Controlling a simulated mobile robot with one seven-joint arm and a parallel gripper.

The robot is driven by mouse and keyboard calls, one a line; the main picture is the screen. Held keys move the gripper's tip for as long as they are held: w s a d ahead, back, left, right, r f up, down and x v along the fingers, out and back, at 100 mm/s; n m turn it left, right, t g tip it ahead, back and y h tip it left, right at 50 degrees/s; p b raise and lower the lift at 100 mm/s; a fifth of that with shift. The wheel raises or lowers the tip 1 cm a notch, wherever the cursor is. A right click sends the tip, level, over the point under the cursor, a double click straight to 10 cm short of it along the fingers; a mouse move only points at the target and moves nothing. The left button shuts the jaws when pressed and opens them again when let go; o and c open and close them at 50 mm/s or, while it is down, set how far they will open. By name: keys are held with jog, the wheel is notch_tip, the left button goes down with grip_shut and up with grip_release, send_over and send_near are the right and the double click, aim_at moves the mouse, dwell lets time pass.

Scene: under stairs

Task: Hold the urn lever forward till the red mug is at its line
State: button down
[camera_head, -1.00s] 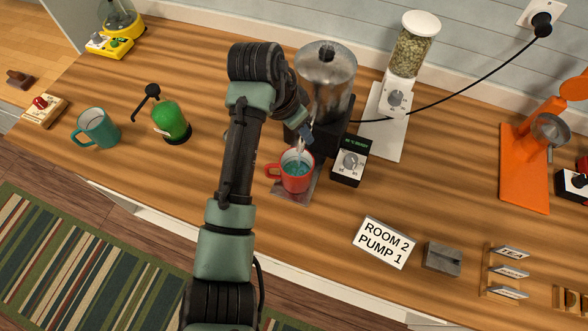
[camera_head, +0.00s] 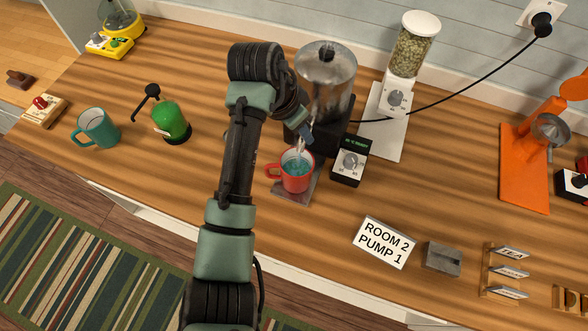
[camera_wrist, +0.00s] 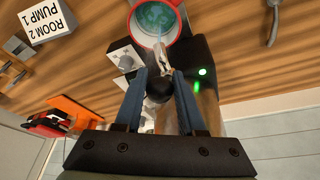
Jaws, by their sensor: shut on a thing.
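The urn (camera_head: 322,78) is a glossy metal cylinder on a black base, near the wall. The red mug (camera_head: 286,184) stands upright in front of it on a small grey plate, with blue-green liquid inside; it also shows at the top of the wrist view (camera_wrist: 134,28). A thin pale stream seems to run from the spout into the mug. My gripper (camera_wrist: 160,88) is shut on the black knob of the urn lever (camera_wrist: 160,84), just above and behind the mug. I cannot make out the mug's line.
A small black box with a dial and green display (camera_head: 349,165) stands right of the mug. A grinder-like jar (camera_head: 413,50) is behind it. A green canister (camera_head: 170,120) and teal mug (camera_head: 98,130) are left. A sign (camera_head: 384,243) stands at front right.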

jog(key=shift+w+d+r+p, duration=0.35)
jog(key=shift+w+d+r, duration=0.1)
jog(key=shift+w+d, duration=0.1)
jog(key=shift+w, duration=0.1)
jog(key=shift+w+r, duration=0.1)
jog(key=shift+r, duration=0.05)
dwell(0.5)
jog(key=shift+w+d+r, duration=0.2)
jog(key=shift+w, duration=0.7)
grip_release()
jog(key=shift+f, duration=0.1)
